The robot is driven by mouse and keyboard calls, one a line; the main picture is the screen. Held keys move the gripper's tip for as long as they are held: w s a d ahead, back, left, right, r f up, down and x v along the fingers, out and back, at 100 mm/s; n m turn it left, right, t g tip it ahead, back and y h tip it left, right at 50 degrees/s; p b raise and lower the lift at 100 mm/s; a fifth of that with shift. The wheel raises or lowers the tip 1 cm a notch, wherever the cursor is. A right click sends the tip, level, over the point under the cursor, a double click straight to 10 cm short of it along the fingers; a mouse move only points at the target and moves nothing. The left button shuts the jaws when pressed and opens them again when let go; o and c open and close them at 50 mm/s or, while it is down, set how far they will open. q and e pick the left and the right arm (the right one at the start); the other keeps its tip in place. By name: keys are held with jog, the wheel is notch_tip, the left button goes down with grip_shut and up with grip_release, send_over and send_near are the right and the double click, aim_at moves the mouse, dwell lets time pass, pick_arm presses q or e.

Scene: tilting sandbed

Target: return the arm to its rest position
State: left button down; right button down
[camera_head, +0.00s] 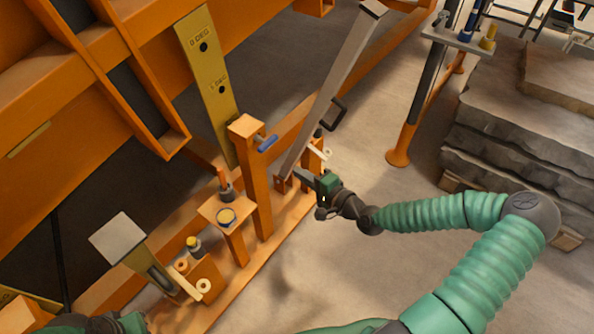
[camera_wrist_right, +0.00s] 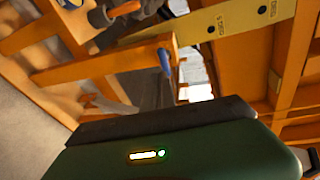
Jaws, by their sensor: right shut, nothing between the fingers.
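My right arm, green and ribbed, comes in from the lower right of the head view. Its gripper (camera_head: 306,177) is shut and empty, close to the foot of the grey lever bar (camera_head: 330,90). I cannot tell whether it touches the bar. In the right wrist view the green gripper housing (camera_wrist_right: 180,150) with a small light fills the bottom, and the fingertips do not show. A dark and green part of my left arm shows at the bottom left of the head view, but its gripper fingers cannot be made out.
An orange post (camera_head: 255,180) with a blue handle (camera_head: 267,144) stands left of the right gripper. A yellow plate with degree marks (camera_head: 212,85) rises behind it. Stacked stone slabs (camera_head: 530,125) stand at the right. The concrete floor (camera_head: 400,265) below the right forearm is bare.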

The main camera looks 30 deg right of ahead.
jog(key=s+a+f+n+g+y, duration=0.2)
jog(key=s+a+f+n+g, duration=0.35)
jog(key=a+f, duration=0.25)
jog(key=s+f+n+g+h, duration=0.3)
jog(key=s+n+g+h, duration=0.1)
jog(key=s+n+g, duration=0.3)
jog(key=s+a+r+n+p, duration=0.1)
jog(key=s+a+r+p, duration=0.1)
jog(key=r+p, duration=0.5)
jog(key=s+a+r+n+h+p, duration=0.1)
jog(key=s+r+p, duration=0.3)
jog(key=r, duration=1.4)
jog(key=a+n+p, duration=0.1)
jog(key=p, duration=0.3)
jog(key=shift+s+a+r, duration=0.2)
jog(key=shift+s+r, duration=0.05)
jog(key=shift+s, duration=0.1)
